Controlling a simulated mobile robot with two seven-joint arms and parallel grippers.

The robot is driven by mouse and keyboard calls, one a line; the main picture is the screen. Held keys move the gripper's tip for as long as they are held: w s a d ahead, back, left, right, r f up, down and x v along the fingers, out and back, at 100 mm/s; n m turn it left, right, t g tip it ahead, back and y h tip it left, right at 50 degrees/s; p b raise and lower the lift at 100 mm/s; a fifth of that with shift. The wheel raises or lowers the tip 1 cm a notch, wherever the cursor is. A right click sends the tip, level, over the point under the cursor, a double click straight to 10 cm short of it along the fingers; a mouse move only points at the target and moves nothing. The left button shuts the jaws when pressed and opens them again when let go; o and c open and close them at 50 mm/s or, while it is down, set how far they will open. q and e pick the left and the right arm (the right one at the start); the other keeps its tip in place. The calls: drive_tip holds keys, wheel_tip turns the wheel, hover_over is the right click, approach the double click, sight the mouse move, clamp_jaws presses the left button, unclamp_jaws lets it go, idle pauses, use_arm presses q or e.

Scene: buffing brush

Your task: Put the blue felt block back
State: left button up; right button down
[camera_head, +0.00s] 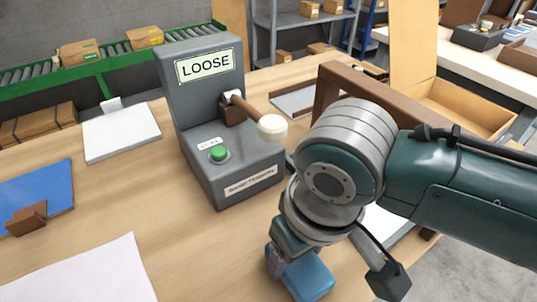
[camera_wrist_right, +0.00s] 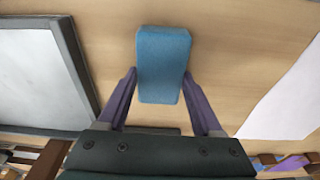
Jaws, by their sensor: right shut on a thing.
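The blue felt block (camera_head: 312,276) is at the bottom of the head view, below my right wrist. My right gripper (camera_wrist_right: 160,82) is shut on it, with a purple finger on each side of the block in the right wrist view (camera_wrist_right: 164,52). I cannot tell whether the block touches the table or hangs just above it. In the head view my right arm hides most of the right gripper (camera_head: 287,266). My left gripper is not in view.
A grey machine (camera_head: 225,165) with a "LOOSE" sign, green button and white-knobbed lever stands left of my right arm. A blue mat (camera_head: 40,190) with a brown piece, a white sheet (camera_head: 105,275) and a grey-white plate (camera_head: 120,130) lie left. A brown frame (camera_head: 325,95) stands behind my arm.

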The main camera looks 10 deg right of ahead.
drive_tip(key=shift+f, duration=0.2)
drive_tip(key=shift+c, duration=0.2)
unclamp_jaws()
drive_tip(key=shift+r, duration=0.1)
wheel_tip(320, 180, up, 12)
drive_tip(key=s+p, duration=0.1)
drive_tip(key=p, duration=0.3)
drive_tip(key=t+y, duration=0.1)
drive_tip(key=y, duration=0.1)
approach(305, 267)
drive_tip(key=s+a+r, duration=0.3)
drive_tip(key=s+d+m+t+h, duration=0.1)
drive_tip(key=s+d+h, duration=0.1)
drive_tip(key=s+d, duration=0.4)
drive_tip(key=d+r, duration=0.1)
drive_tip(key=d, duration=0.2)
drive_tip(key=shift+d+m, duration=0.35)
drive_tip(key=shift+m, duration=0.05)
